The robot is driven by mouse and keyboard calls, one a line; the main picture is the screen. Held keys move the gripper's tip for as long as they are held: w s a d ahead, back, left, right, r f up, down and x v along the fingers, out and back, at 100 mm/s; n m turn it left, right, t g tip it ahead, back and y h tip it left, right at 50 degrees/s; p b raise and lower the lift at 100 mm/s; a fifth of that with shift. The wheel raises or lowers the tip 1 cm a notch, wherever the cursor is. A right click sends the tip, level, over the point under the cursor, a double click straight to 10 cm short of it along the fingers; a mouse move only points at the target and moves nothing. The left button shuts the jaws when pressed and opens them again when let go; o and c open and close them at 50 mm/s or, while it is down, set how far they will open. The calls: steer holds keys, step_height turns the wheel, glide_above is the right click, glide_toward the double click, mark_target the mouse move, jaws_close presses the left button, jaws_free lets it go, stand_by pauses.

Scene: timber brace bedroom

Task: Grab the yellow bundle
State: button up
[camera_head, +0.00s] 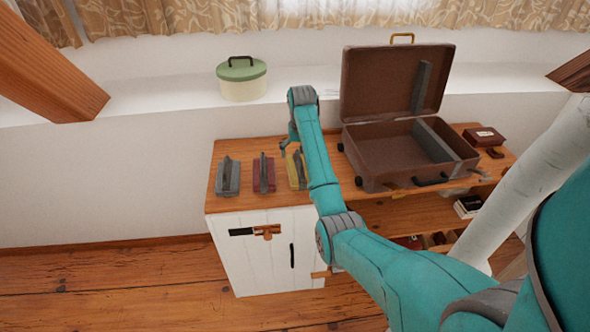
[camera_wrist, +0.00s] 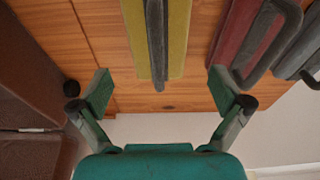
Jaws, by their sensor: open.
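The yellow bundle (camera_head: 293,171) lies on the wooden cabinet top, partly hidden by my arm in the head view. In the wrist view the yellow bundle (camera_wrist: 178,38) is a flat yellow piece with a dark grey strip along its middle. My gripper (camera_head: 290,148) is above the cabinet top near the bundle's far end. In the wrist view my gripper (camera_wrist: 158,88) has its two fingers wide apart, one toward each side of the bundle, with nothing between the pads. How high the fingers are above the bundle is hard to tell.
A red bundle (camera_head: 263,175) and a grey bundle (camera_head: 228,177) lie to the left on the cabinet top (camera_head: 240,152). An open brown suitcase (camera_head: 385,160) stands close on the right. A green-lidded tin (camera_head: 242,80) sits on the ledge behind.

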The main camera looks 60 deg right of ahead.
mark_target(297, 175)
step_height(297, 175, down, 3)
steer(key=shift+w+d+r, duration=0.1)
steer(key=shift+w+d, duration=0.05)
steer(key=shift+d+f, duration=0.15)
steer(key=shift+f, duration=2.65)
steer(key=c, duration=1.1)
